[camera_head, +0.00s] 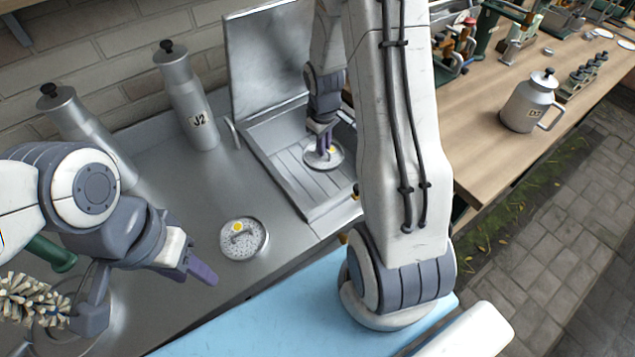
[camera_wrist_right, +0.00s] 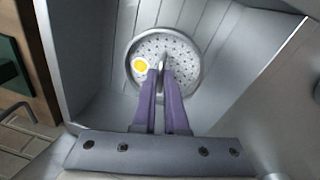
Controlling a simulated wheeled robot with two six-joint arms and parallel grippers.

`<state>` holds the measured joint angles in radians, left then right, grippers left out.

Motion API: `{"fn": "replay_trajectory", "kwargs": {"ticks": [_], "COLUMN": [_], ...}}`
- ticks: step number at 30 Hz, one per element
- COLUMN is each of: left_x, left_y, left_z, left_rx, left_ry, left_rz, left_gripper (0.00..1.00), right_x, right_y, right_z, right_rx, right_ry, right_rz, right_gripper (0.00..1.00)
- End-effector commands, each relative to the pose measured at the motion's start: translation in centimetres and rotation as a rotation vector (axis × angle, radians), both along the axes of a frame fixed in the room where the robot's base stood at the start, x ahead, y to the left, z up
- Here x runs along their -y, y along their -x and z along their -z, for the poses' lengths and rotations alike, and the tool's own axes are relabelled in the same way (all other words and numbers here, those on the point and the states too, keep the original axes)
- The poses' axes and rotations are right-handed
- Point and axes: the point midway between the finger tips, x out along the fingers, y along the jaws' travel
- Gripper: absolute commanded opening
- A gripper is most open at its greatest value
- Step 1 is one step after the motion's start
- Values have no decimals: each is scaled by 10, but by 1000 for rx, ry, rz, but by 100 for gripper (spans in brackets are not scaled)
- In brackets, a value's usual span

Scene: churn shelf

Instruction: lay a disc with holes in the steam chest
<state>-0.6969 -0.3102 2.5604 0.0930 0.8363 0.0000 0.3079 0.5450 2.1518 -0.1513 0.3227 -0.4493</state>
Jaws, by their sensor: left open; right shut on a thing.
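The steam chest (camera_head: 290,180) is an open metal box with a slatted floor and its lid raised at the back. A perforated disc (camera_head: 334,163) with a yellow dot and a handle is inside it. My right gripper (camera_head: 324,150) is shut on the handle of this disc, which also shows in the right wrist view (camera_wrist_right: 186,52), over the slats. I cannot tell whether the disc touches them. A second perforated disc (camera_head: 245,243) with a yellow dot lies on the metal counter. My left gripper (camera_head: 200,272) is open and empty, to the left of that disc.
A metal can marked J2 (camera_head: 190,100) and another can (camera_head: 85,130) stand along the brick wall. A brush (camera_head: 30,300) is at the lower left. A lidded jug (camera_head: 531,102) stands on the wooden bench to the right. The counter between the second disc and the chest is clear.

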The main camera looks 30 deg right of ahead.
Motion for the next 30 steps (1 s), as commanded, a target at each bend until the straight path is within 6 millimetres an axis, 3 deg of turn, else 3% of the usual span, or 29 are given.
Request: {"fn": "replay_trajectory", "kwargs": {"ticks": [1, 3, 9, 13, 18, 26, 30], "left_x": [0, 0, 0, 0, 0, 0, 0], "left_y": [0, 0, 0, 0, 0, 0, 0], "left_z": [18, 27, 42, 43, 42, 42, 46], "left_rx": [0, 0, 0, 0, 1, 0, 0], "left_ry": [0, 0, 0, 0, 1, 0, 0], "left_rz": [0, 0, 0, 1, 0, 0, 0], "left_gripper": [47, 47, 47, 47, 47, 47, 47], "right_x": [19, 40, 76, 83, 83, 82, 82], "right_y": [4, 9, 20, 23, 23, 22, 22], "right_z": [17, 24, 37, 45, 75, 104, 128], "right_rx": [6, 12, 25, 25, 23, 24, 25], "right_ry": [1, 4, 17, 18, 17, 19, 20], "right_rz": [-20, -65, -160, -188, -194, -196, -195], "right_gripper": [0, 0, 0, 0, 0, 0, 0]}}
